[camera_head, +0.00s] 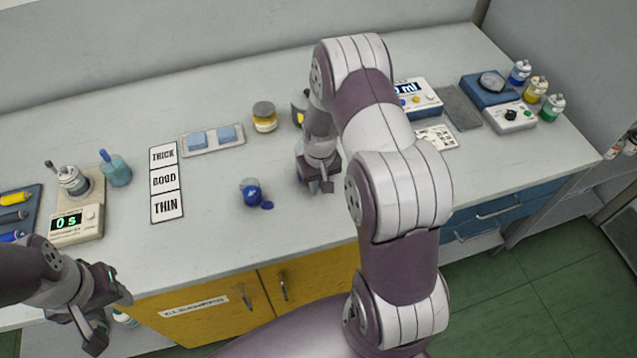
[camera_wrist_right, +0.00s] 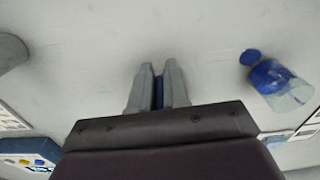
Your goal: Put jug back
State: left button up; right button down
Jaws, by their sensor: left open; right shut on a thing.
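A small clear vessel with blue in it (camera_head: 251,192) is on the bench, left of my right gripper, with a blue round patch or piece beside it. It also shows at the right in the right wrist view (camera_wrist_right: 283,86). I cannot tell whether it is the jug. My right gripper (camera_head: 320,187) is low over the bench. In the wrist view its fingers (camera_wrist_right: 158,85) are close together on a thin dark blue thing (camera_wrist_right: 158,93), mostly hidden. My left gripper (camera_head: 100,310) is open and empty in front of the bench at the left.
A grey container (camera_head: 299,106) is partly hidden by my right arm, beside an amber jar (camera_head: 264,117). A display scale (camera_head: 416,97) and several coloured bottles (camera_head: 536,88) are at right.

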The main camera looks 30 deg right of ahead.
jog(key=shift+f, duration=0.4)
jog(key=shift+f, duration=0.2)
jog(key=c, duration=1.1)
grip_release()
notch_tip(320, 180, up, 12)
jog(key=b, duration=0.1)
jog(key=s+a+r+n+t, duration=0.1)
jog(key=s+a+r, duration=0.4)
jog(key=s+a, duration=0.5)
jog(key=s+n, duration=0.1)
jog(key=s, duration=0.1)
jog(key=shift+s+a, duration=0.15)
jog(key=shift+s, duration=0.25)
